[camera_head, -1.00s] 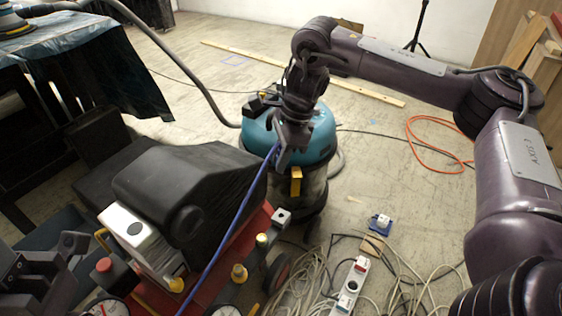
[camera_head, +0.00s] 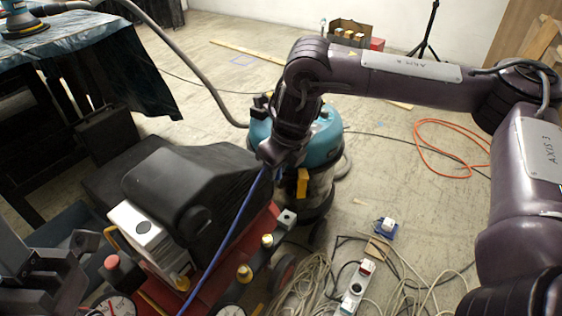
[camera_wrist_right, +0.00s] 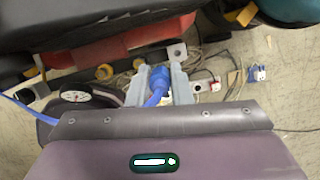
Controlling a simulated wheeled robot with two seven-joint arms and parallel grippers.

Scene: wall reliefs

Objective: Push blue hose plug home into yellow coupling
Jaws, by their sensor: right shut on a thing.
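My right gripper (camera_head: 266,160) hangs above the far right side of the red compressor (camera_head: 232,252). In the right wrist view, its two grey fingers (camera_wrist_right: 159,88) are shut on the blue hose plug (camera_wrist_right: 158,77). In the head view the plug is mostly hidden by the gripper, and its blue hose (camera_head: 232,232) runs down to the lower left. Several yellow fittings stand on the compressor; one yellow coupling (camera_head: 267,240) is at its right end, below and apart from my right gripper. My left gripper (camera_head: 62,258) is dark at the lower left; its opening is unclear.
A black cover (camera_head: 195,185) sits on the compressor. A teal vacuum (camera_head: 322,138) stands behind my right gripper. Tangled cables (camera_head: 305,285) and a power strip (camera_head: 356,286) lie on the floor to the right. An orange hose (camera_head: 428,150) lies farther back.

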